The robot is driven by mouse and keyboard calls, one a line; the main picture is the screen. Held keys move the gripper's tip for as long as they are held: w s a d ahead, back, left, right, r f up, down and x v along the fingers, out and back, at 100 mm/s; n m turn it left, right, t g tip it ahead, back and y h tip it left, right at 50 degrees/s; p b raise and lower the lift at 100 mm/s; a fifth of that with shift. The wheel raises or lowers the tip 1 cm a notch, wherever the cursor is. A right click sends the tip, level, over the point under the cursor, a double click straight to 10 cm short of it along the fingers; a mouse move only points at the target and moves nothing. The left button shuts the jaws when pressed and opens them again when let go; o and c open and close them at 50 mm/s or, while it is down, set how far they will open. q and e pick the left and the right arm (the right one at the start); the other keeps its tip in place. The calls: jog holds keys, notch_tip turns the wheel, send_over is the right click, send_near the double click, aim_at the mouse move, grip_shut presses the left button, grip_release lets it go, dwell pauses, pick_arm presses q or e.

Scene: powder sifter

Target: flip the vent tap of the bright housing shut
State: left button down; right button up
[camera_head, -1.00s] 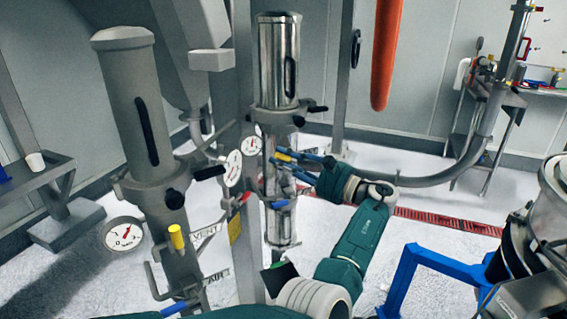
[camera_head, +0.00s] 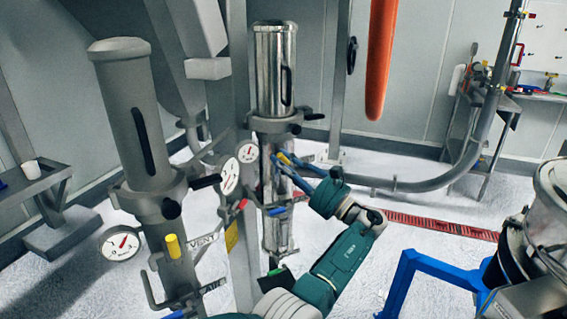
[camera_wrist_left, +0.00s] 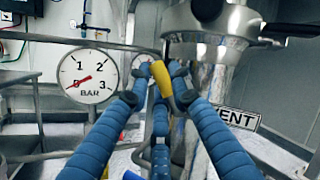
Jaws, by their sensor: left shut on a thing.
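The bright housing (camera_head: 273,70) is a shiny upright metal cylinder with a dark slot, left of centre in the head view. Its lower metal shows at the right of the left wrist view (camera_wrist_left: 213,82), next to a VENT label (camera_wrist_left: 236,118). The vent tap has a yellow handle (camera_wrist_left: 160,78), nearly upright and slightly tilted in the wrist view. My left gripper (camera_head: 283,163) reaches the housing below its collar; its blue fingers are shut on the yellow handle. In the head view the fingers hide most of the handle. My right gripper is not in view.
A dull grey housing (camera_head: 128,100) with its own yellow tap (camera_head: 173,246) stands to the left. Round gauges (camera_head: 229,173) sit between the housings. An orange hanging tube (camera_head: 380,60) and a blue frame (camera_head: 405,265) are to the right.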

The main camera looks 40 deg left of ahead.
pick_arm(q)
jog(key=shift+a, duration=0.1)
jog(key=c, duration=1.8)
grip_release()
jog(key=shift+a, duration=0.1)
jog(key=v, duration=1.2)
jog(key=shift+o, duration=0.3)
